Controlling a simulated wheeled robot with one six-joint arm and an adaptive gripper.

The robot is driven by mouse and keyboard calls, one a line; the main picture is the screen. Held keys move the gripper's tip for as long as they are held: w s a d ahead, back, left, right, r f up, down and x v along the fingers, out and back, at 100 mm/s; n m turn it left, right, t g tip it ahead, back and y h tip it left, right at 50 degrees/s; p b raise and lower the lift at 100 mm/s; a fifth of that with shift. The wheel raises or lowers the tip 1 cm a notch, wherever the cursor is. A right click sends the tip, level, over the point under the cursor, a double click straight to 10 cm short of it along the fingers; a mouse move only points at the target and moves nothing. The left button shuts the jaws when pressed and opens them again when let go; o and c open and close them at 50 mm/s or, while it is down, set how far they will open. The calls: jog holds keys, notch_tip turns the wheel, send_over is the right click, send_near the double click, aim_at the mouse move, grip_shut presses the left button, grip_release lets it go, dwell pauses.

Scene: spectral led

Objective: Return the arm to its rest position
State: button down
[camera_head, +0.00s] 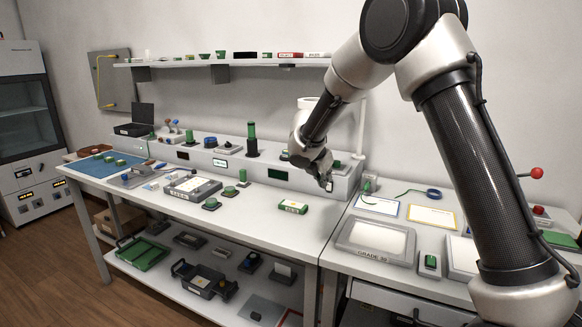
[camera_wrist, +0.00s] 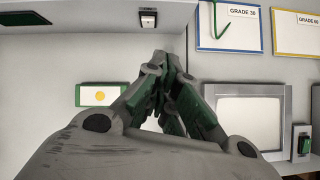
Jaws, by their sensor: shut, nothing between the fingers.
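My gripper (camera_head: 327,180) hangs over the right part of the long white workbench (camera_head: 262,215), in front of the raised grey back ledge. In the wrist view my gripper (camera_wrist: 165,75) has its green-padded fingers closed together at the tips, with nothing between them. My arm is bent, rising from the lower right and reaching left and down over the bench. A green box with a yellow dot (camera_head: 293,207) lies on the bench below and left of my gripper; it also shows in the wrist view (camera_wrist: 99,95).
The tray marked GRADE 30 (camera_head: 346,238) lies on the right-hand bench, with a green switch (camera_head: 430,262) beside it. White cards with blue and yellow borders lie behind. A wall shelf (camera_head: 225,61) holds small items. The bench front between the green box and the right bench is clear.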

jog(key=s+d+m+g, duration=0.4)
jog(key=s+d+m, duration=0.4)
jog(key=s+m, duration=0.55)
jog(key=s+d+r+m+t+y, duration=0.1)
jog(key=s+d+r+m, duration=0.2)
jog(key=s, duration=0.7)
jog(key=s+d+r+m+t+y, duration=0.1)
jog(key=s+d+r+m, duration=0.3)
jog(key=s, duration=0.6)
jog(key=s+d+r+m+y, duration=0.2)
jog(key=s+d+r+m, duration=0.2)
jog(key=s, duration=0.6)
notch_tip(320, 180, up, 2)
jog(key=shift+s+r+m+t, duration=0.25)
jog(key=shift+m+t, duration=0.15)
jog(key=shift+m, duration=0.85)
